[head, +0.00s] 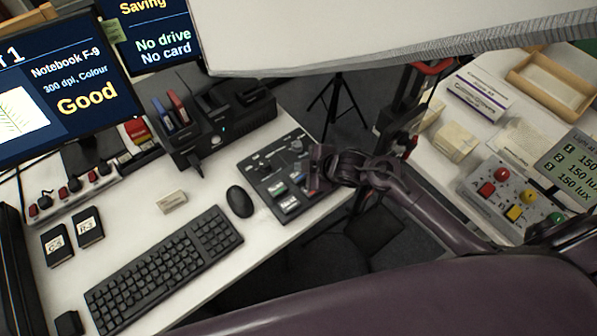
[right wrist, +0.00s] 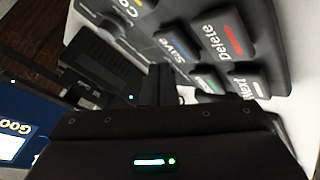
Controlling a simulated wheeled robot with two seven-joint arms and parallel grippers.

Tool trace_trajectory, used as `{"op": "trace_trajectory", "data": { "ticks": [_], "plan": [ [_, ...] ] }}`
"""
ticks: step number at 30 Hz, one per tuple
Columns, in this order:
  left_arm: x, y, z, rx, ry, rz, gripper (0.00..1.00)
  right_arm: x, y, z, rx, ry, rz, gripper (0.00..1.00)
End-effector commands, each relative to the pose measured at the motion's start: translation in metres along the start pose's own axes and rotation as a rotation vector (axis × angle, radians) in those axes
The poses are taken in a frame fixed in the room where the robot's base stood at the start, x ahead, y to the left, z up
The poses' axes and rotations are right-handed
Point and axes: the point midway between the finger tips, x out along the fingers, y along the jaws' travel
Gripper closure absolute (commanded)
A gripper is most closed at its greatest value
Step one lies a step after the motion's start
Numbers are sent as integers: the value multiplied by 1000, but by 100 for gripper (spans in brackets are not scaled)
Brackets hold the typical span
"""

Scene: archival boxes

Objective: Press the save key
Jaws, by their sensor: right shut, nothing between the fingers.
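The save key (right wrist: 173,46), dark with a blue stripe and the word Save, is on a grey control panel (head: 258,168) on the desk. In the right wrist view it lies between the Copy key (right wrist: 125,8) and the Delete key (right wrist: 223,38). My right gripper (head: 318,168) is shut and empty over the panel's right side. In the right wrist view its fingertips (right wrist: 160,85) are close to the save key; I cannot tell whether they touch. My left gripper is out of view.
A keyboard (head: 165,268) and mouse (head: 239,201) lie left of the panel. A black dock (head: 210,125) stands behind it. Monitors show "Good" (head: 65,85) and "Saving" (head: 150,35). A large pale board (head: 380,35) hangs above. A button box (head: 510,200) is on the right table.

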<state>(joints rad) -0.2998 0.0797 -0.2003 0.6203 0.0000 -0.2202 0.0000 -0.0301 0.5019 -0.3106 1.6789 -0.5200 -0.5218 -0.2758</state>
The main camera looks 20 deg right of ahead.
Motion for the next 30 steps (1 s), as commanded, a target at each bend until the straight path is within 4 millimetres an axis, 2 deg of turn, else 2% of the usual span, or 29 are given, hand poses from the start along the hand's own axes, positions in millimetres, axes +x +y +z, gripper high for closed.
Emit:
{"op": "trace_trajectory", "data": {
  "ticks": [3,12,30],
  "plan": [
    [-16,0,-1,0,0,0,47,-11,9,-8,-1,0,1,100],
    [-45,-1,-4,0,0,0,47,-32,24,-23,-1,1,1,100],
    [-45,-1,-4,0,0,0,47,-32,24,-24,0,0,1,100]
  ]
}}
